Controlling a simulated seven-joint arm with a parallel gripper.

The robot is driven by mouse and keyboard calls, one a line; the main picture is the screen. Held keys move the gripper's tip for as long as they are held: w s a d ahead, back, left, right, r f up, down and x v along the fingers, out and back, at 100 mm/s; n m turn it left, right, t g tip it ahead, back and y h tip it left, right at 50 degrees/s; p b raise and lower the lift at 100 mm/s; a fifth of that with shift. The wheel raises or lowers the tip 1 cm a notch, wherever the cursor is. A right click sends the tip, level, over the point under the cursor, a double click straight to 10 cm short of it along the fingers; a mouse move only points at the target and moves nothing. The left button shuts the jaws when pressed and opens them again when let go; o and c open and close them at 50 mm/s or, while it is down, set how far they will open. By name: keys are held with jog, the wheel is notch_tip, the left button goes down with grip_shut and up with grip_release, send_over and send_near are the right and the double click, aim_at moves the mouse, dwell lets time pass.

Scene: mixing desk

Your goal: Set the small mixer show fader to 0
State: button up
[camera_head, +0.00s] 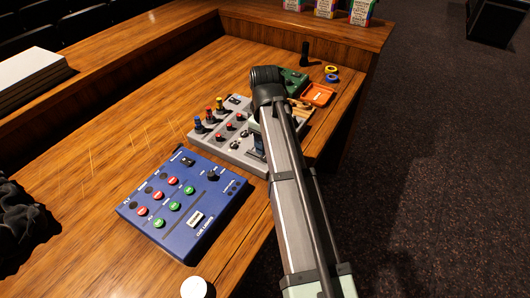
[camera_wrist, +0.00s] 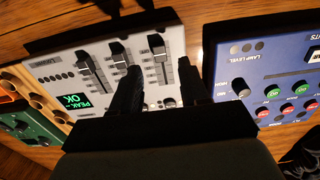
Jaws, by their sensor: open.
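The small grey mixer (camera_head: 222,142) stands on the wooden desk between a blue box and a green box, partly hidden by my arm in the head view. In the wrist view the mixer (camera_wrist: 58,68) shows three dark slider faders in slots and a lit green "PEAK OK" display (camera_wrist: 74,101). Their labels are too small to read, so I cannot tell which is the show fader. My gripper (camera_wrist: 158,70) is open above the panel. Its fingers straddle the line of the right-hand fader (camera_wrist: 157,46), whose cap shows beyond the fingertips. Contact cannot be told.
The blue lamp box (camera_head: 181,205) with red and green buttons lies close beside the mixer. The green box (camera_head: 294,80), an orange tray (camera_head: 317,95) and tape rolls (camera_head: 331,74) lie on the far side.

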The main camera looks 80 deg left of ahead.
jog(key=shift+f, duration=2.6)
jog(key=shift+c, duration=0.2)
grip_shut()
